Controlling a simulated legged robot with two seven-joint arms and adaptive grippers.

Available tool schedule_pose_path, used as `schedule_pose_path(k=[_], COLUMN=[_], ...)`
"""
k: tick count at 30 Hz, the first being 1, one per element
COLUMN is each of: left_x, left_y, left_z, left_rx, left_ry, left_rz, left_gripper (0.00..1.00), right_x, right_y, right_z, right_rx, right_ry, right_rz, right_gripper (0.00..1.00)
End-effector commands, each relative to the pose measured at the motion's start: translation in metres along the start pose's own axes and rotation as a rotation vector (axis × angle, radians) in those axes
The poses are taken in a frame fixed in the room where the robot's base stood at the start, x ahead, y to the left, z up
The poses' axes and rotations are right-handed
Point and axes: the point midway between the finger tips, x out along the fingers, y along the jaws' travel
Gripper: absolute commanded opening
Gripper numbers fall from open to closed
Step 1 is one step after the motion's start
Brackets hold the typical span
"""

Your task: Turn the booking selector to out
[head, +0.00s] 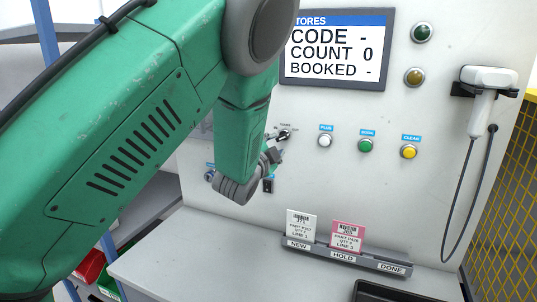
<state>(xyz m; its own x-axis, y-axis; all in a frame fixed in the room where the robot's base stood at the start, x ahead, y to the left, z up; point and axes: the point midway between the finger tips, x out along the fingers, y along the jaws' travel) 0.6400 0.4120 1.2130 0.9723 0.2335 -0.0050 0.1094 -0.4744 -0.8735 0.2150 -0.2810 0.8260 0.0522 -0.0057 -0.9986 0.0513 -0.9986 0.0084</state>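The booking selector (284,135) is a small dark knob on the pale wall panel, below the screen's left part. Small lettering surrounds it, too small to read surely. Which way the knob points is hard to tell. My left gripper (274,156) is just below and left of the selector, close to the panel. Its fingers are small and partly hidden by my green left arm, so I cannot tell whether it touches the knob or is open. My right gripper is not in view.
The screen (336,50) reads CODE -, COUNT 0, BOOKED -. White (325,141), green (366,146) and yellow (409,152) buttons sit right of the selector. A scanner (486,90) hangs at right. A rack (345,257) below holds white (301,226) and pink (348,236) cards.

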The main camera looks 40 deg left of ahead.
Motion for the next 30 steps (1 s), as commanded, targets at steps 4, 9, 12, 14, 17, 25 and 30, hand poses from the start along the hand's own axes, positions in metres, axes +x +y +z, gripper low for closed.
schedule_pose_path(k=[4,9,12,14,17,25,30], left_x=[-0.031,-0.054,-0.061,-0.063,-0.064,-0.064,-0.064], left_y=[0.001,0.002,0.002,0.002,0.002,0.002,0.003], left_z=[0.0,0.0,0.0,0.0,0.0,0.0,0.001], left_rx=[0.001,0.002,0.001,0.001,0.0,0.001,-0.001], left_ry=[-0.001,0.0,0.001,0.001,0.001,0.001,-0.001], left_rz=[0.002,0.003,0.002,0.002,0.002,0.002,0.004], left_gripper=[0.32,0.32,0.32,0.32,0.32,0.32,0.32], right_x=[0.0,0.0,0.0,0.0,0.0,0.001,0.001], right_y=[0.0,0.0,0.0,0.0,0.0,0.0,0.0], right_z=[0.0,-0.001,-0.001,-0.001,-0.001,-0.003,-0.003], right_rx=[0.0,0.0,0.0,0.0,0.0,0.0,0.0], right_ry=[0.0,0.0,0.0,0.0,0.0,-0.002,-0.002], right_rz=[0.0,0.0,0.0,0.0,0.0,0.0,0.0], right_gripper=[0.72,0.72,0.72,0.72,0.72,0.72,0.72])
